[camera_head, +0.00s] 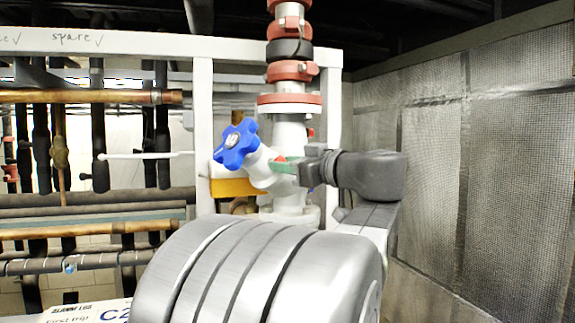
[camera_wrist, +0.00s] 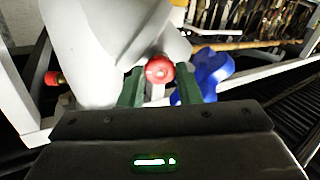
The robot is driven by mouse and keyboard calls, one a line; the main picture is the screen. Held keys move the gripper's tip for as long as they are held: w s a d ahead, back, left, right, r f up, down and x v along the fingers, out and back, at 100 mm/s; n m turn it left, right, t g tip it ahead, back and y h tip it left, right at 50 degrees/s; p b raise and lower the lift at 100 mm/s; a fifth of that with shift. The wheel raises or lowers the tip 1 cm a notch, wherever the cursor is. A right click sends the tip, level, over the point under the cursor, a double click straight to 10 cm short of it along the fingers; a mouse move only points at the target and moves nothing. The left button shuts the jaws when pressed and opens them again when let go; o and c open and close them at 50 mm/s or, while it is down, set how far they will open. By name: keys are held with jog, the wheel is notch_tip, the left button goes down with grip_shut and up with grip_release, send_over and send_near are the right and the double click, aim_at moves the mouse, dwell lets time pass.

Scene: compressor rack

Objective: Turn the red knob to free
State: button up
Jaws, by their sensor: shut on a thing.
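The red knob (camera_wrist: 159,69) sits between the green fingertips of my gripper (camera_wrist: 153,88) in the wrist view, and the gripper is shut on it. In the head view a small part of the red knob (camera_head: 281,159) shows by the green fingers of my gripper (camera_head: 285,166), which reaches in from the right. The knob is on the white valve body (camera_head: 290,135). How the knob is turned cannot be told.
A blue star-shaped handwheel (camera_head: 236,144) is just left of the knob and also close to the fingers in the wrist view (camera_wrist: 209,73). Another red-capped fitting (camera_wrist: 54,78) is at the left of the wrist view. A mesh wall panel (camera_head: 470,150) stands right. Pipes (camera_head: 90,97) run left.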

jog(key=shift+n, duration=0.3)
jog(key=shift+f+n+b, duration=0.15)
jog(key=shift+n+b, duration=2.45)
jog(key=shift+n, duration=5.2)
jog(key=o, duration=1)
jog(key=shift+s, duration=0.1)
